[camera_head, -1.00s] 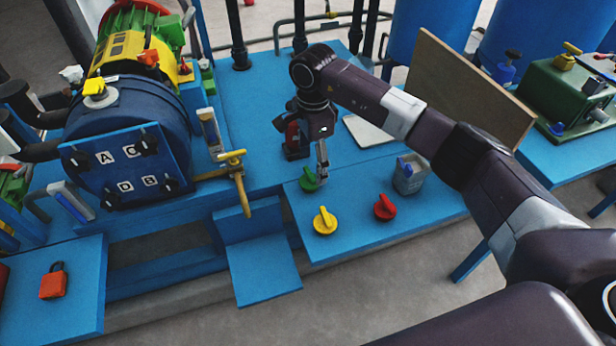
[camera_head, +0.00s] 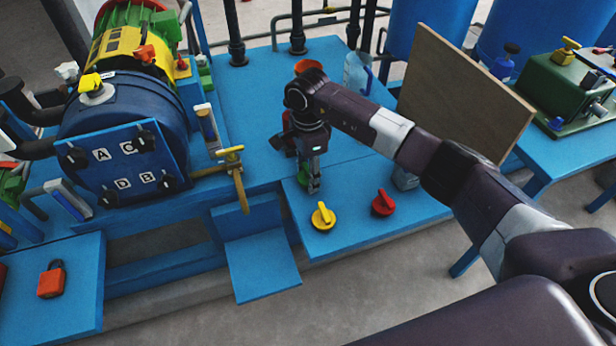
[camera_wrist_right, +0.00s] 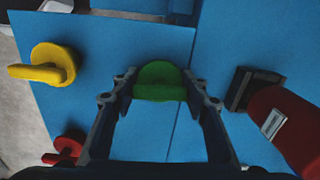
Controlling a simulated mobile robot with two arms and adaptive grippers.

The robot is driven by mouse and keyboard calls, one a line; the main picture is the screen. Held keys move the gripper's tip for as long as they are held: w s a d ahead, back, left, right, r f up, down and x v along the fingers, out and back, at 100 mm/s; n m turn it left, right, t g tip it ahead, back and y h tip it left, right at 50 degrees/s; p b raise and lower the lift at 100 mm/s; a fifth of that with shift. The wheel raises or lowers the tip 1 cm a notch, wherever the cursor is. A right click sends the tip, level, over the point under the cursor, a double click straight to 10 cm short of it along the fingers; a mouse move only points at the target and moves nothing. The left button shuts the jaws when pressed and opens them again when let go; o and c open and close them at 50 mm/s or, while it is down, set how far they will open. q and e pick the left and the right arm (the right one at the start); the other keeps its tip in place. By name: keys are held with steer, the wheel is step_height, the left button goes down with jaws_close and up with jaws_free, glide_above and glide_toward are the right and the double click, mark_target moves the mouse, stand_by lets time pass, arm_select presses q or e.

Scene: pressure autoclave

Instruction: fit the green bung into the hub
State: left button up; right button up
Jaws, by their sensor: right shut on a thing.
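The green bung (camera_head: 303,184) is at the left end of the low blue shelf, partly hidden behind my right gripper (camera_head: 312,186). In the right wrist view the green bung (camera_wrist_right: 160,82) sits between the two fingertips of my right gripper (camera_wrist_right: 160,88), which is shut on it. I cannot tell whether the bung is clear of the shelf. The blue vessel's square front plate (camera_head: 125,168) carries the letters A, C, D, B and dark knobs. I cannot tell which part is the hub. My left gripper is not in view.
A yellow bung (camera_head: 323,217) and a red bung (camera_head: 384,203) stand on the shelf (camera_head: 350,232). A grey can (camera_head: 405,178) is partly hidden by my arm. A brown board (camera_head: 465,90) stands behind. A yellow-handled valve (camera_head: 232,165) juts out between vessel and shelf.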

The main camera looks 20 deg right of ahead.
steer(key=c, duration=0.3)
steer(key=shift+c, duration=0.2)
